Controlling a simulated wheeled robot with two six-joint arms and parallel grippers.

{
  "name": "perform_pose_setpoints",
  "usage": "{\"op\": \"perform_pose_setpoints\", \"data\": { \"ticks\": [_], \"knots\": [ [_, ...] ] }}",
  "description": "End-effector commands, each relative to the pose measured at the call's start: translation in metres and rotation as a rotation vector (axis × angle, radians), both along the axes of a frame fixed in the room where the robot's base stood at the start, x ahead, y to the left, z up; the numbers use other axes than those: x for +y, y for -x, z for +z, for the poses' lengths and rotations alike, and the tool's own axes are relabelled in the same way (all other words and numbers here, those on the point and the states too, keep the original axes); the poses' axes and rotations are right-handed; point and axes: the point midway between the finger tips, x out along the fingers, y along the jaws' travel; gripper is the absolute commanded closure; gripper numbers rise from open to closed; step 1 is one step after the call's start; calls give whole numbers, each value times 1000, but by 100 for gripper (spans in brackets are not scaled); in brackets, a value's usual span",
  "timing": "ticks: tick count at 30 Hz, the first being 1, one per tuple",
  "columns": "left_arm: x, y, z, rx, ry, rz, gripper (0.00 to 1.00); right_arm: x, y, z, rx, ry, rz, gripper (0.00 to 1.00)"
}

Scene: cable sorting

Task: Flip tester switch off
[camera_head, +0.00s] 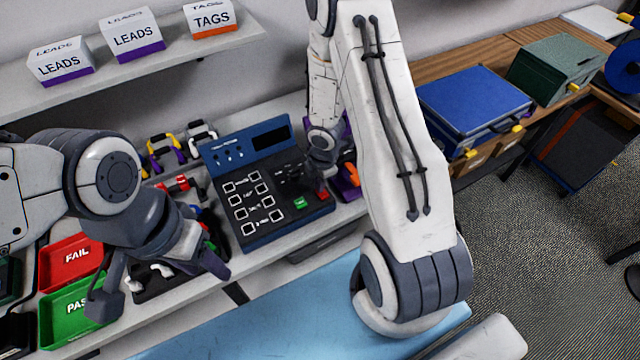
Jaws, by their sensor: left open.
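The tester (246,231) is a dark box with a blue top panel, a dark display, several white-outlined squares, a green button (299,203) and a red button. It sits on the bench. My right gripper (308,187) is over the right part of the tester's face, close to the panel. Its fingers are dark and small here, so their opening is unclear. I cannot make out the switch; the gripper covers part of that area. My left gripper (160,283) is open and empty, left of the tester, with its fingers spread above the bench front.
A red FAIL tray (72,262) and a green PASS tray (75,312) lie at left. Coloured cable connectors sit behind my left gripper. A shelf (110,88) holds labelled boxes. A blue case (475,97) stands at right. A blue mat (290,305) lies in front.

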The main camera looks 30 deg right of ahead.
Motion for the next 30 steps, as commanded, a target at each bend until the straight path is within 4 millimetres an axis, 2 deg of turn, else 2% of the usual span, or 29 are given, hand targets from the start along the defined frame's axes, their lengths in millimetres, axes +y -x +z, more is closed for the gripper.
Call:
{"op": "perform_pose_setpoints", "data": {
  "ticks": [8,18,30],
  "knots": [
    [0,0,-3,0,0,0,50,1,4,-6,8,-4,0,100],
    [0,0,-18,0,0,0,50,0,20,-5,16,-4,-1,100],
    [0,0,-16,0,0,3,50,-1,22,-1,16,-2,-3,100]
  ]
}}
